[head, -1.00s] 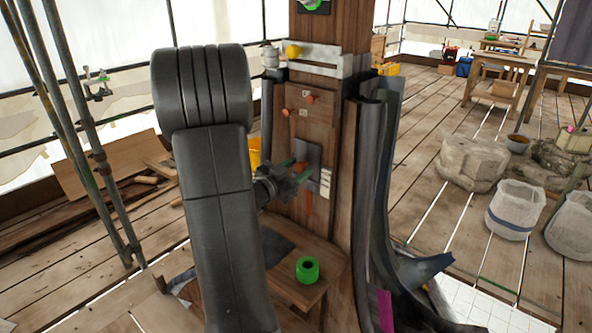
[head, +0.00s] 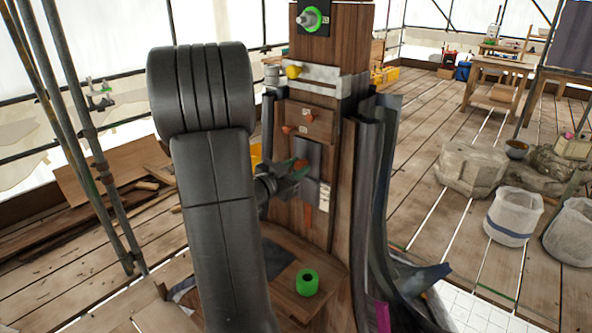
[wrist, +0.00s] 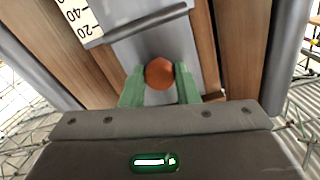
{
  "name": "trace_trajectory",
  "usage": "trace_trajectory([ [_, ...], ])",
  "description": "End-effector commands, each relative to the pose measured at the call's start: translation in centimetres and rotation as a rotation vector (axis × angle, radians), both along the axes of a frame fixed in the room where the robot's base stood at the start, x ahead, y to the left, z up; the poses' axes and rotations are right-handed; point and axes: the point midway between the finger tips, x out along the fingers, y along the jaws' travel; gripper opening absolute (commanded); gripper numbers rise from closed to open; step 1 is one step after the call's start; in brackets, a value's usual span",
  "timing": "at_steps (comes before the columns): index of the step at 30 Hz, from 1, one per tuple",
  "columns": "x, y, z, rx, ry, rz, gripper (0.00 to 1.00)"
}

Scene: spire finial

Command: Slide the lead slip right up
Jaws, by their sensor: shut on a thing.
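The lead slip (head: 308,158) is a grey sheet lying against the front of the wooden post. Its orange knob (wrist: 159,73) shows in the wrist view. My gripper (wrist: 160,86) has green fingers, one on each side of the knob, shut on it. In the head view my gripper (head: 292,171) is at the slip's left side and covers part of it. A white scale with black marks (wrist: 80,16) stands beside the slip; the head view shows it too (head: 324,195). A dark bar (wrist: 136,24) crosses the slip above the knob in the wrist view.
A pale band (head: 320,82) crosses the post higher up. A green roll (head: 307,282) lies on the wooden ledge below. Curved dark sheets (head: 372,190) flank the post's right side.

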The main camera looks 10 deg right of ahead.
Motion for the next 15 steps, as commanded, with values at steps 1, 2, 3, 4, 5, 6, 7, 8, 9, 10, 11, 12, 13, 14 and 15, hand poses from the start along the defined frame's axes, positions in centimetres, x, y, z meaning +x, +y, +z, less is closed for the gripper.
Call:
trace_trajectory([
  [1,0.19,-0.03,0.6,-0.008,-0.012,0.001,0.0],
  [2,0.2,-0.02,0.64,-0.008,-0.014,0.001,0.0],
  [3,0.2,-0.02,0.66,-0.009,-0.014,0.001,0.0],
  [4,0.21,-0.02,0.68,-0.009,-0.014,0.001,0.0],
  [5,0.22,-0.03,0.7,-0.01,-0.015,0.001,0.0],
  [6,0.23,-0.02,0.72,-0.01,-0.015,0.002,0.34],
  [7,0.23,-0.02,0.71,-0.009,-0.015,0.002,0.4],
  [8,0.22,-0.02,0.67,-0.009,-0.015,0.002,0.46],
  [9,0.21,-0.01,0.62,-0.009,-0.013,0.001,0.5],
  [10,0.2,-0.02,0.58,-0.008,-0.012,0.001,0.5],
  [11,0.19,-0.01,0.54,-0.007,-0.012,0.002,0.5],
  [12,0.18,-0.01,0.5,-0.007,-0.01,0.002,0.5],
  [13,0.18,-0.01,0.47,-0.007,-0.01,0.001,0.5],
  [14,0.16,-0.01,0.44,-0.006,-0.01,0.001,0.5],
  [15,0.16,-0.01,0.41,-0.006,-0.01,0.001,0.5],
])
